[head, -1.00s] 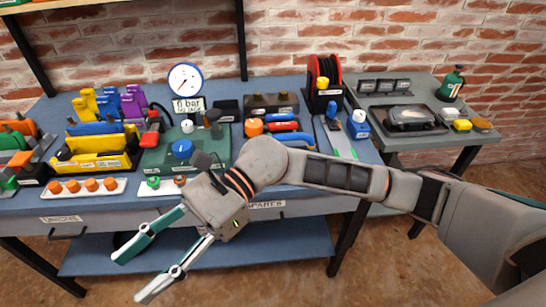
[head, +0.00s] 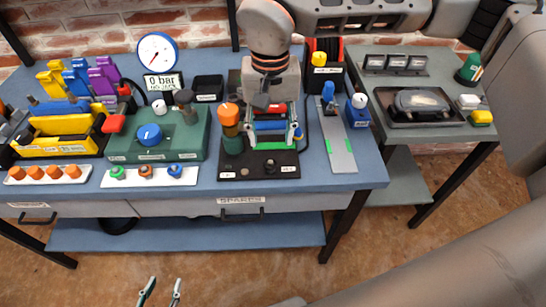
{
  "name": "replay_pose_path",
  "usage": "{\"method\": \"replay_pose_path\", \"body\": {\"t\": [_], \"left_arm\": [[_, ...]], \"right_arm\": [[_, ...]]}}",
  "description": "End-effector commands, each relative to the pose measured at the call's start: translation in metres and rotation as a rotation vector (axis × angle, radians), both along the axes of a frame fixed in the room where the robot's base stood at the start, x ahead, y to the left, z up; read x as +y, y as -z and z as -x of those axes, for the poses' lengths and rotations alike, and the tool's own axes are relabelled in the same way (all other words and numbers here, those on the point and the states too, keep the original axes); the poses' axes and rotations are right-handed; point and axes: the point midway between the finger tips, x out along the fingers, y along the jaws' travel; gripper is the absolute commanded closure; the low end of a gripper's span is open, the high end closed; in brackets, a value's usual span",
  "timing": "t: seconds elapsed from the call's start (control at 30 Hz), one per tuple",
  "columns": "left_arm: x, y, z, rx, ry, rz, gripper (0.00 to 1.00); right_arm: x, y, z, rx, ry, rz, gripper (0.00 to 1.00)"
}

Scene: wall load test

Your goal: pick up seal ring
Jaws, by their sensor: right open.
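Small ring-like parts in green (head: 117,172), orange (head: 146,171) and blue (head: 175,171) sit in a row on a white strip at the bench front; I cannot tell which is the seal ring. My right gripper (head: 275,139) points down over a black tray (head: 232,187), right of this strip. Its fingers are apart, with red and blue cylinders showing between or behind them; contact is unclear. An orange-topped green cylinder (head: 230,128) stands just left of it. My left gripper (head: 165,281) is at the bottom edge, in front of the bench, fingers apart and empty.
A green block with a blue knob (head: 150,135) stands behind the strip. Another white strip with orange caps (head: 54,173) lies left. A gauge (head: 157,52) rises behind. A grey plate (head: 339,150) lies right of the black tray. A second table (head: 435,133) stands further right.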

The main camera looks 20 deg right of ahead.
Motion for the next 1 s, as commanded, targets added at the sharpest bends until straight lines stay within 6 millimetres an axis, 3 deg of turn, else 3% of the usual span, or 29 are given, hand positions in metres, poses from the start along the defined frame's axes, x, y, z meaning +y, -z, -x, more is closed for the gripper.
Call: {"method": "replay_pose_path", "body": {"t": [0.6, 0.9, 1.0], "left_arm": [[0.002, 0.004, 0.001, 0.002, 0.001, -0.006, 0.6], [0.002, 0.003, 0.0, 0.0, 0.0, -0.006, 0.6], [0.002, 0.003, 0.0, 0.001, 0.001, -0.006, 0.6]], "right_arm": [[0.002, 0.072, 0.004, 0.004, 0.0, -0.002, 0.56], [0.003, 0.076, 0.003, 0.002, 0.0, -0.002, 0.56], [0.002, 0.076, 0.003, 0.002, 0.0, -0.002, 0.74]]}}
